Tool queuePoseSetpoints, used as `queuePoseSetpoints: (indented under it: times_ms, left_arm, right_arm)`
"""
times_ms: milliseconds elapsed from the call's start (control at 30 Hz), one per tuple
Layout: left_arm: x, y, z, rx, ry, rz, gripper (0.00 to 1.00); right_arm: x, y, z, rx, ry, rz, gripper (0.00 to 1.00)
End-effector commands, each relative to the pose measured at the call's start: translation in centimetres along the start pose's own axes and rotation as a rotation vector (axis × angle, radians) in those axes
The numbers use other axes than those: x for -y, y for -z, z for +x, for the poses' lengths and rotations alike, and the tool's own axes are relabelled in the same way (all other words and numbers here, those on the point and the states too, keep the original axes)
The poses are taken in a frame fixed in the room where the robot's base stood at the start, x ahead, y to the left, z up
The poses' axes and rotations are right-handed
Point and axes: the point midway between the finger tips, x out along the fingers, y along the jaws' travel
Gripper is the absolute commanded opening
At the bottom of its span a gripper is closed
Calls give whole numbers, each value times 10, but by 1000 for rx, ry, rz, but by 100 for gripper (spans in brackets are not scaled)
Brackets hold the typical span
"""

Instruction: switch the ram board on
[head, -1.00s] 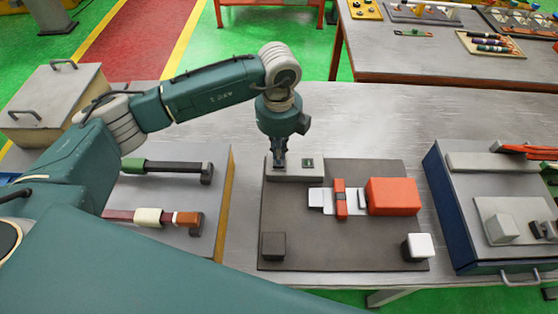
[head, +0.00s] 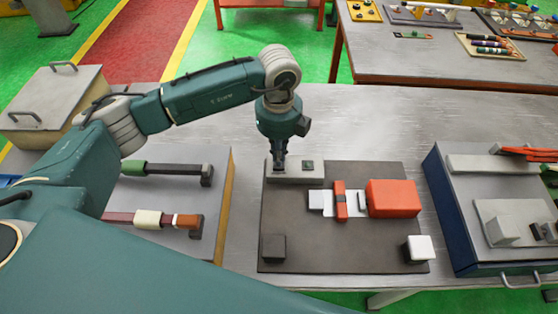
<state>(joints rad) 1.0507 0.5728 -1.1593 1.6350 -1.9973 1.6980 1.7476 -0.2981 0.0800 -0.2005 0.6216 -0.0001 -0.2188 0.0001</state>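The ram board (head: 325,247) is a dark grey plate on the metal table. A light grey switch box (head: 312,173) sits at its back left edge, with a small dark green piece (head: 308,165) on top. A red block (head: 393,198) and a white bar with a red band (head: 340,201) lie across its middle right. My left gripper (head: 279,165) points down at the left part of the switch box, its fingertips at or just above the top. The fingers look close together; what lies under them is hidden. My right gripper is not in view.
A dark block (head: 272,248) and a white block (head: 419,249) stand at the board's front corners. A grey board with bars (head: 170,205) lies left. A blue-sided case (head: 452,230) stands right. The table behind the board (head: 370,120) is clear.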

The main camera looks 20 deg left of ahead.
Motion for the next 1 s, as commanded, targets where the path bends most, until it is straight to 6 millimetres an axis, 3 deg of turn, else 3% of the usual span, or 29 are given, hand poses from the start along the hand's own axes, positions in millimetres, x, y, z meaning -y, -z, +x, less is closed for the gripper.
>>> queuePoseSetpoints:
  times_ms: [1000]
  left_arm:
    - [0,0,12,0,0,0,0]
  right_arm:
    - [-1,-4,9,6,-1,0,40]
